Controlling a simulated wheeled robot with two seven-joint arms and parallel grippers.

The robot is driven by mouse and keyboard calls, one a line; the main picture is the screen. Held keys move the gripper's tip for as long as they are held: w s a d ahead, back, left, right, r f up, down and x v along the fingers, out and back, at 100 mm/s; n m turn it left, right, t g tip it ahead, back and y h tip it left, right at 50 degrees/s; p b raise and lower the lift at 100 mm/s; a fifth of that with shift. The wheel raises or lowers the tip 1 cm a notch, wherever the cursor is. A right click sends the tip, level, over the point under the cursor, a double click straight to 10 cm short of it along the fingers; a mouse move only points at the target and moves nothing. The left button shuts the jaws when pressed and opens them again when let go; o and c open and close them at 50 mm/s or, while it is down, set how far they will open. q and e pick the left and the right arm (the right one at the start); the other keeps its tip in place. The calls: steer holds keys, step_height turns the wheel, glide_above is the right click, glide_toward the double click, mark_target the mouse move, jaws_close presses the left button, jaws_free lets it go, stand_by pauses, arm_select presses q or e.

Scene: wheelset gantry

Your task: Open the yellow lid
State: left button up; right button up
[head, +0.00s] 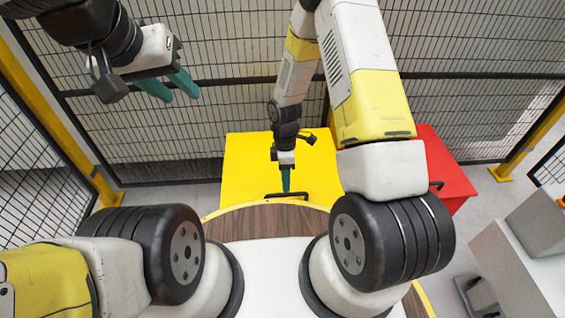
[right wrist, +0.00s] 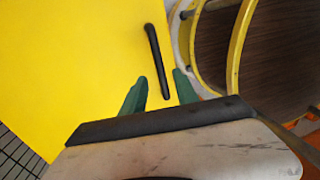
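The yellow lid (head: 245,165) lies flat in the head view, beyond the round wooden top, and fills the left of the right wrist view (right wrist: 60,60). Its black bar handle (head: 272,196) is near the lid's near edge. The handle also shows in the right wrist view (right wrist: 153,50). My right gripper (head: 286,188) points down over the handle. In the wrist view its two green fingers (right wrist: 160,77) are apart, with the handle's near end lined up between them. I cannot tell whether they touch it. My left gripper (head: 182,88) is open and empty, raised at upper left.
A red box (head: 440,165) with a dark handle stands right of the yellow lid. The round wooden top (head: 255,222) is between my body and the lid. Mesh fencing (head: 225,105) closes off the back and sides. A grey block (head: 520,255) stands at right.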

steer(key=shift+s+f, duration=0.25)
steer(key=shift+f, duration=0.85)
steer(key=shift+s+f, duration=0.2)
steer(key=shift+f, duration=0.9)
jaws_close()
